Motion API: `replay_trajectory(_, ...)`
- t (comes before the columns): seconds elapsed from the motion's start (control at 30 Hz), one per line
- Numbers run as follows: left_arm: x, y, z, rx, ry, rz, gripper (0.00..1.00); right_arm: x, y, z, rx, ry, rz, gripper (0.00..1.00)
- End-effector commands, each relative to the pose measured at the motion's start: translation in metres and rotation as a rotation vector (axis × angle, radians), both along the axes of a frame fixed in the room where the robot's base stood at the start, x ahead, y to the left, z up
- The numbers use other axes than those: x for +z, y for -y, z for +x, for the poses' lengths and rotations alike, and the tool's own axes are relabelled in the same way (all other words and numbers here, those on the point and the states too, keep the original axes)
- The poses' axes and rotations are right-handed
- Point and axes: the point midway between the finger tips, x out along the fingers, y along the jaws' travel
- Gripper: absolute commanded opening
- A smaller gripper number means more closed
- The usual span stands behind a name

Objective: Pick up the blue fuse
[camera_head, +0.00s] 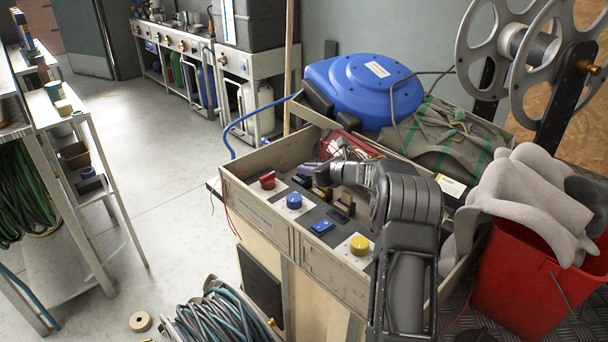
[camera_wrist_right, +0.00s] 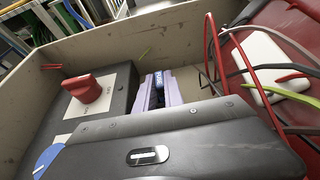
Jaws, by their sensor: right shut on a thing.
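The fuse is mostly hidden by the fingers and gripper body. I cannot tell whether it is still seated or lifted clear. Another small blue block (camera_head: 322,227) sits on the dark panel nearer the front, apart from the gripper. My left gripper is not in view.
A blue knob (camera_head: 294,200) and a yellow knob (camera_head: 360,245) stand on the panel. The box wall (camera_wrist_right: 60,57) rises close by. Loose wires and a red case (camera_wrist_right: 283,80) lie beside the gripper. A red bucket (camera_head: 520,270) stands at right.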

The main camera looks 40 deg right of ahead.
Motion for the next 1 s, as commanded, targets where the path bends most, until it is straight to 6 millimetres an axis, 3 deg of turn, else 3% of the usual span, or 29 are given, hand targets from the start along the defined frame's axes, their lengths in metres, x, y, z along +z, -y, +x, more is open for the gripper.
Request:
replay_trajectory(0.67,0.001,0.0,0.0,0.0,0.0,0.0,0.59,0.003,0.0,0.0,0.0,0.001,0.0,0.0)
replay_trajectory(0.87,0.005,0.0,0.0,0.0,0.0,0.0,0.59,0.026,0.0,0.001,0.0,0.003,-0.003,0.0)
replay_trajectory(1.0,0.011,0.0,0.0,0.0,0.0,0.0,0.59,0.053,0.0,0.001,0.001,0.002,-0.004,0.0)
